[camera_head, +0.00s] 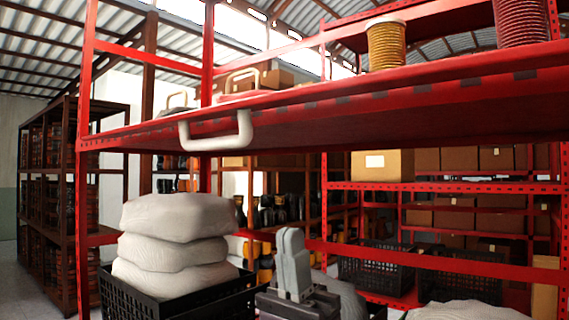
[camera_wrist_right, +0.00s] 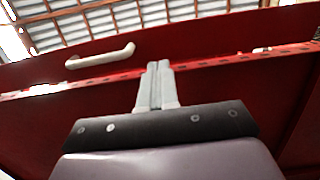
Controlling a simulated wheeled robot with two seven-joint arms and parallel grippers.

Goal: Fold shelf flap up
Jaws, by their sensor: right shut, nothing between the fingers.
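The shelf flap (camera_head: 420,112) is a wide red panel across the upper part of the head view, seen from slightly below. A white handle (camera_head: 217,143) hangs at its left part; the handle (camera_wrist_right: 100,57) also shows at upper left in the right wrist view. My right gripper (camera_head: 291,240) is below the panel and to the right of the handle, fingers pointing up. In the wrist view its fingers (camera_wrist_right: 158,68) are together with nothing between them, in front of the red panel (camera_wrist_right: 215,50). I cannot tell whether they touch it. My left gripper is not in view.
White sacks (camera_head: 178,245) are stacked in a black crate (camera_head: 180,300) at lower left. Red posts and a crossbar (camera_head: 420,258) frame the rack. A yellow drum (camera_head: 386,44) and a red drum (camera_head: 521,22) stand above the flap. Cardboard boxes (camera_head: 382,165) are behind.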

